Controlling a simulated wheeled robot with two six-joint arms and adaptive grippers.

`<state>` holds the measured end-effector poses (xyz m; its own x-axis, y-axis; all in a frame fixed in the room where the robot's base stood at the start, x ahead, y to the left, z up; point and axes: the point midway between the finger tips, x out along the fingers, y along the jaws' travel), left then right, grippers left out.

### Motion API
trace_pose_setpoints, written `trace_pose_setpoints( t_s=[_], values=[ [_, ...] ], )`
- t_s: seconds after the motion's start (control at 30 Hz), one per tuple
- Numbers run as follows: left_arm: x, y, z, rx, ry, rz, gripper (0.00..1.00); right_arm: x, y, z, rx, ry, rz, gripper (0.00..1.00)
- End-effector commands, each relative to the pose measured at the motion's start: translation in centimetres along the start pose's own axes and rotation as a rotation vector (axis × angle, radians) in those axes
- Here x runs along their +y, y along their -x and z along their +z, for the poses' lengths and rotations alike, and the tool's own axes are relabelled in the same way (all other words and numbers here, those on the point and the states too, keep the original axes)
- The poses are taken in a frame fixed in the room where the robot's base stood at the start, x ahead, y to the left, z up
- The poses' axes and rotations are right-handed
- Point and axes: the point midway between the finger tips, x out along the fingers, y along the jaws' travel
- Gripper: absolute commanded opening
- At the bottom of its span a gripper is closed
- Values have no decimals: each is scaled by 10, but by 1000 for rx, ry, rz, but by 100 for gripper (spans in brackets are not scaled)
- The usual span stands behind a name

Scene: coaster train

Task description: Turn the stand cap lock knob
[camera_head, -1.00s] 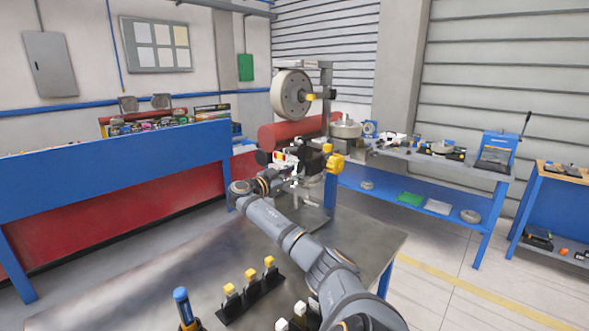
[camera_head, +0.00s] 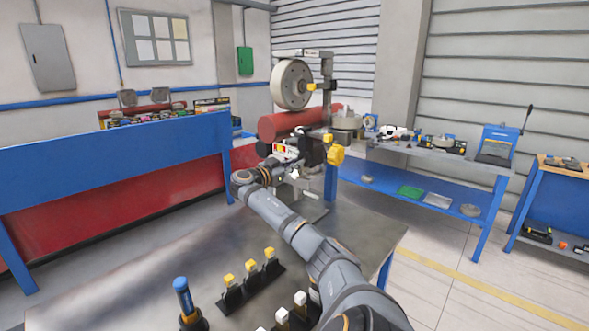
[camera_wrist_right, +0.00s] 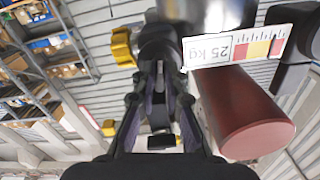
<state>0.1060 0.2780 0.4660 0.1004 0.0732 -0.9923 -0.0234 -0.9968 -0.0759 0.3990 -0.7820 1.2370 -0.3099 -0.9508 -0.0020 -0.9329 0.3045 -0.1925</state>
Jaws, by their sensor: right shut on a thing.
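A test stand with a grey wheel (camera_head: 291,84) stands at the far end of the metal table. A large yellow knob (camera_head: 335,154) and a smaller yellow knob (camera_head: 327,137) sit on its side. My right gripper (camera_head: 286,171) is at the front of the stand, left of the yellow knobs. In the right wrist view, its fingers (camera_wrist_right: 160,88) are closed on a dark knob-like part (camera_wrist_right: 158,48) of the stand, partly hidden by them. The large yellow knob (camera_wrist_right: 122,47) is beside it, apart from the fingers. I cannot tell the held part's turn angle. My left gripper is out of view.
Yellow-topped blocks (camera_head: 251,267) and a blue-handled tool (camera_head: 184,302) stand on the near table.

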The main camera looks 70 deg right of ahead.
Motion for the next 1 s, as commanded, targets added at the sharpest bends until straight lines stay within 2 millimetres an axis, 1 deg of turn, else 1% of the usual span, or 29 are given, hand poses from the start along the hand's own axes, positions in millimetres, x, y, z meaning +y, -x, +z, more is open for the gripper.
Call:
trace_pose_setpoints(
  t_s=[0.03, 0.17, 0.3, 0.57, 0.6, 0.73, 1.0],
  values=[
    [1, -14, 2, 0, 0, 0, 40, 2, 0, 7, 2, 46, 0, 0],
    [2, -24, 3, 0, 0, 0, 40, 1, 0, 4, 1, 168, -1, 0],
    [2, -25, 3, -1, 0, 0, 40, 1, 0, 1, 1, 229, 0, 0],
    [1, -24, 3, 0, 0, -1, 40, 1, 0, 0, 1, 231, 0, 0],
    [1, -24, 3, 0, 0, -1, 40, 1, 0, 0, 1, 231, 0, 16],
    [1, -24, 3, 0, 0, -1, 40, 0, 0, 0, 1, 230, 0, 34],
    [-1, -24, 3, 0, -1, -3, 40, 0, 0, 0, 1, 229, -1, 34]
  ],
)
